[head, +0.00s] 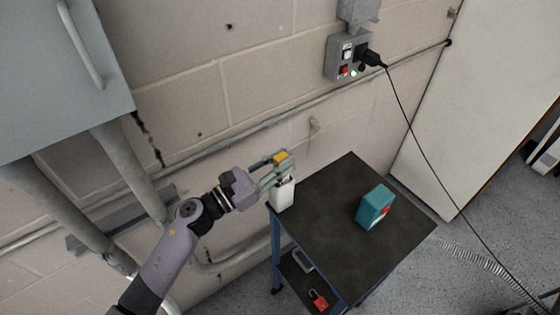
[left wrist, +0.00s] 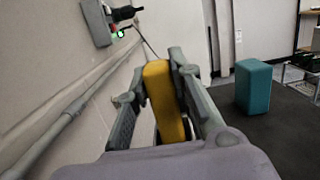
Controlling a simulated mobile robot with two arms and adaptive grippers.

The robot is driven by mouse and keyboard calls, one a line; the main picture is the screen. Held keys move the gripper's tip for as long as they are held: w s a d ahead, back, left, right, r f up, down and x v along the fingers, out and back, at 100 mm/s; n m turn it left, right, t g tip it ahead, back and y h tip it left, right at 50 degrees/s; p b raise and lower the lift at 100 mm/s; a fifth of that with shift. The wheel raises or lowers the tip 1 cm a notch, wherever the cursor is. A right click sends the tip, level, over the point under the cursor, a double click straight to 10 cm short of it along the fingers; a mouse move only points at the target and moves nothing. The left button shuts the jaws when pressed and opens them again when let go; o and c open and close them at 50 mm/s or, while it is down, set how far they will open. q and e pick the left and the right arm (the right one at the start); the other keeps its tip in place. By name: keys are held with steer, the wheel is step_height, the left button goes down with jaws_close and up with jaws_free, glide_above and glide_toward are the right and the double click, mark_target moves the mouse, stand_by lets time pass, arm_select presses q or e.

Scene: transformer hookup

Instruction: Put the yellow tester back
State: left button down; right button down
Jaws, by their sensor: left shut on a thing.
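The yellow tester (head: 281,157) is between the fingers of my left gripper (head: 279,167). In the left wrist view the tester (left wrist: 163,100) is a long yellow block with the gripper's two fingers (left wrist: 160,85) closed on its sides. A white, open-looking container (head: 282,195) stands at the left corner of the dark-topped cart (head: 335,245), just below the gripper in the head view. I cannot tell whether the tester touches it. The container does not show clearly in the left wrist view. My right gripper is not in view.
A teal box (head: 375,207) stands on the cart's right part, also seen in the left wrist view (left wrist: 253,87). A red padlock (head: 318,300) lies on the lower shelf. A wall socket box (head: 347,58) holds a black plug with a trailing cable. The cart's middle is clear.

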arm_select(q)
steer(key=c, duration=1.4)
jaws_free()
steer(key=shift+f, duration=0.1)
steer(key=b+v, duration=0.4)
steer(key=v, duration=0.8)
steer(key=shift+b, duration=0.3)
